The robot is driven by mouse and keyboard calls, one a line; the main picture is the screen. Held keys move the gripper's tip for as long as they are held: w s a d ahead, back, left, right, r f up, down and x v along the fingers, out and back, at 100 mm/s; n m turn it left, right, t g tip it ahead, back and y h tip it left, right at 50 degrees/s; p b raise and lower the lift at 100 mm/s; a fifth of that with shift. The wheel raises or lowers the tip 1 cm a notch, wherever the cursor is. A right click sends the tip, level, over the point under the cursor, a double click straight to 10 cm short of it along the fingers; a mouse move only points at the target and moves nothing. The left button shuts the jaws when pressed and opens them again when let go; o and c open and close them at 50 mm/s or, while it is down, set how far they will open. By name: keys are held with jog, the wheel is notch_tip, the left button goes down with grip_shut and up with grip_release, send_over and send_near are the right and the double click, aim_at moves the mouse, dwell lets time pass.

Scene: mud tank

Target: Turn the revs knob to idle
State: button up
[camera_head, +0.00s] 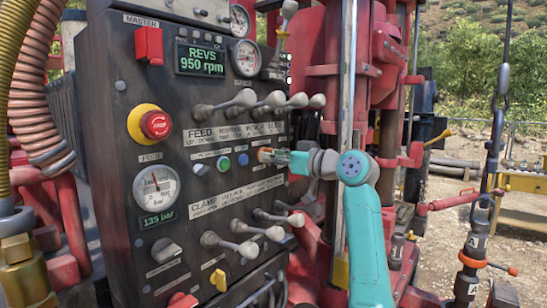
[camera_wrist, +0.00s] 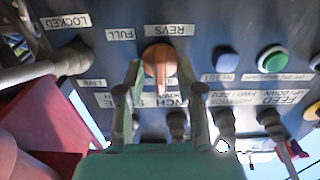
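The revs knob (camera_wrist: 160,62) is an orange-brown grip on the dark control panel, under an upside-down REVS label (camera_wrist: 170,30) in the wrist view. A FULL label (camera_wrist: 120,34) is beside it. The knob's long grip runs up and down in that view. My gripper (camera_wrist: 160,72) has one finger on each side of the knob, with small gaps showing; contact cannot be told. In the head view my gripper (camera_head: 276,157) is at the panel's right edge, partly covering the knob (camera_head: 264,155). The display (camera_head: 200,60) reads REVS 950 rpm.
Several levers (camera_head: 240,98) stick out above the knob and more (camera_head: 245,248) below it. Blue and green buttons (camera_head: 224,163) are beside it. A red STOP button (camera_head: 156,124) is at the left. A red column (camera_head: 320,110) stands close behind my arm.

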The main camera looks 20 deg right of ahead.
jog(key=v, duration=1.2)
dwell(0.5)
